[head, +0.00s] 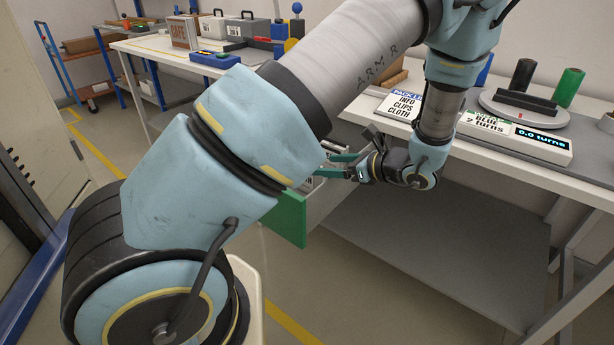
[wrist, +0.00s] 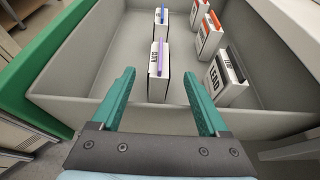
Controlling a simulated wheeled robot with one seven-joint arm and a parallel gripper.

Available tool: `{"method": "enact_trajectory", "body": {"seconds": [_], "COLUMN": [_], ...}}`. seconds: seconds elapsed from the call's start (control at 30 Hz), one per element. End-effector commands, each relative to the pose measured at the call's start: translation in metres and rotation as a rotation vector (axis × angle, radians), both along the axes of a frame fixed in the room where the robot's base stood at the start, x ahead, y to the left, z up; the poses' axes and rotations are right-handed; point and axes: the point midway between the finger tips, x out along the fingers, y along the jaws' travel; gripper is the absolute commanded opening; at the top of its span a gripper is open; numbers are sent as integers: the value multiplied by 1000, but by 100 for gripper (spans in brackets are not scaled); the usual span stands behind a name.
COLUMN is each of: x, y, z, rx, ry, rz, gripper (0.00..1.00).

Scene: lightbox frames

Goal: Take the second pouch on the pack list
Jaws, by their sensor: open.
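The pack list card (head: 404,105) on the table reads INFO, CLIPS, CLOTH from top to bottom. Several white pouches stand in the open grey drawer (wrist: 92,50). A purple-topped pouch (wrist: 158,84) is nearest, its label too small to read; a blue-topped pouch (wrist: 161,18) stands behind it. At right stand a pouch marked LEAD (wrist: 217,82) and orange-topped pouches (wrist: 207,38). No label that I can read says CLIPS. My gripper (wrist: 158,72) is open and empty, its teal fingers either side of the purple-topped pouch in the picture. In the head view my gripper (head: 327,165) is over the drawer.
The drawer's green front (head: 289,218) sticks out below the table (head: 500,155). Its grey walls surround the pouches. A turntable (head: 523,107) and a display reading 0.0 turns (head: 541,141) stand on the table at right. Open floor lies before the drawer.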

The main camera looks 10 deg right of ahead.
Motion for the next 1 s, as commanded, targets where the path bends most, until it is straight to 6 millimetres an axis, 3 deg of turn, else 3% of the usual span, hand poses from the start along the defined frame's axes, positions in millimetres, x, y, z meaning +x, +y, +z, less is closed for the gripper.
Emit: {"method": "enact_trajectory", "body": {"seconds": [0.3,0.63,1.0], "x": [32,37,37], "y": [32,35,35], "z": [-17,-21,-21], "rx": [2,0,0], "ry": [1,0,0], "rz": [5,1,1], "gripper": [78,78,37]}}
